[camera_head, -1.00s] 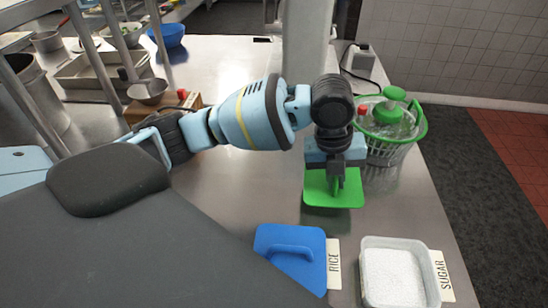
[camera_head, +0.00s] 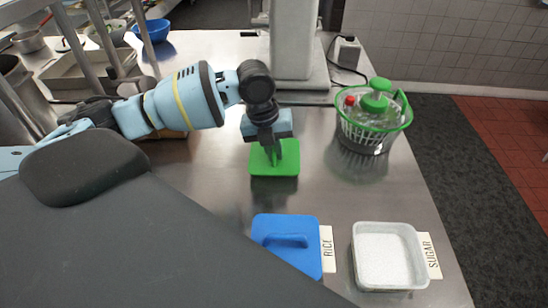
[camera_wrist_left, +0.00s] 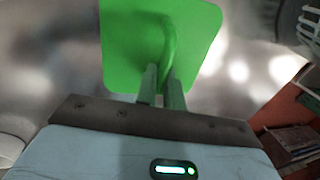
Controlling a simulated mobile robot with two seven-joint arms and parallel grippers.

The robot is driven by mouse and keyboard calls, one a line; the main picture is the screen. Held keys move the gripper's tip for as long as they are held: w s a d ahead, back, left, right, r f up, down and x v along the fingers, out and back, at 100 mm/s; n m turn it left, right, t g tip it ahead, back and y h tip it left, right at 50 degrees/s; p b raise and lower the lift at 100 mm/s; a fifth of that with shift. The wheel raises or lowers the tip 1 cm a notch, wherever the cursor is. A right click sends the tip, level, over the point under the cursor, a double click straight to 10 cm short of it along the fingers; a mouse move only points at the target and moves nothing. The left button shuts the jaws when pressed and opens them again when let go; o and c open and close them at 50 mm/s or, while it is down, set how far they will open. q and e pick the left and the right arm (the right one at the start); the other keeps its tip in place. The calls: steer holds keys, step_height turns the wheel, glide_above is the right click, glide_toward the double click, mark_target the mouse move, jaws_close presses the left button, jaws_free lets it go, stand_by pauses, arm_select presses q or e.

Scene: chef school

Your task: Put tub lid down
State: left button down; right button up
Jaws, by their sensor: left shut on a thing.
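The green tub lid (camera_head: 287,168) is a flat square plate with an upright handle. My left gripper (camera_head: 276,152) points down and is shut on the lid's handle. The left wrist view shows the fingers (camera_wrist_left: 160,90) on both sides of the handle, with the green lid (camera_wrist_left: 125,45) beyond them. The lid is over the bare metal table behind the blue lid; I cannot tell whether it touches the surface. The open white tub of sugar (camera_head: 388,258) stands at the front right beside a card reading SUGAR (camera_head: 430,255). My right gripper is not in view.
A blue lid (camera_head: 285,262) covers the spot by the RICE card (camera_head: 327,248). A salad spinner (camera_head: 368,130) stands at the right edge. A grey stand (camera_head: 292,85) is behind. Metal table (camera_head: 210,185) is bare left of the green lid.

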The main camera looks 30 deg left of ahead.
mark_target(265, 161)
arm_select(q)
steer(key=shift+d+f, duration=0.15)
steer(key=shift+f, duration=1.2)
steer(key=shift+f, duration=0.1)
steer(key=c, duration=1.5)
jaws_free()
steer(key=r, duration=0.4)
steer(key=s+a+r, duration=0.1)
steer(key=r, duration=0.3)
steer(key=a+r, duration=0.1)
steer(key=r, duration=0.3)
steer(key=shift+s+p, duration=0.15)
steer(key=shift+p, duration=0.15)
